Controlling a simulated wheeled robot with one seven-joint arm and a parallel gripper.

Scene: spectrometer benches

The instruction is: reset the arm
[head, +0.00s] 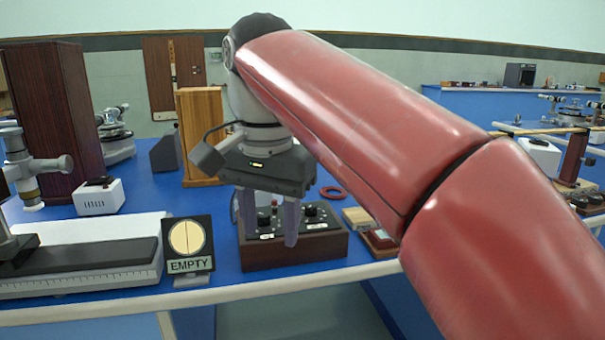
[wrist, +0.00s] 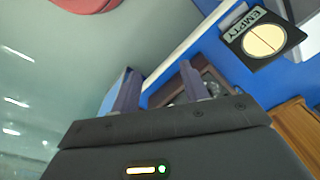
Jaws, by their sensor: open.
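My gripper (head: 268,218) hangs from my red arm in the head view, its two purple-grey fingers pointing down and apart. It is open, with nothing between the fingers. In the head view the fingers overlap a dark control box (head: 292,251) with knobs at the bench's front edge; I cannot tell whether they touch it. In the wrist view the gripper (wrist: 160,88) shows its two fingers spread, with the control box partly behind the right finger.
A sign reading EMPTY (head: 188,246) stands left of the control box on the blue bench. A long white instrument (head: 105,235) lies farther left. A wooden block (head: 202,137) and a tall dark cabinet (head: 48,122) stand behind. A red ring (head: 334,193) lies right of the gripper.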

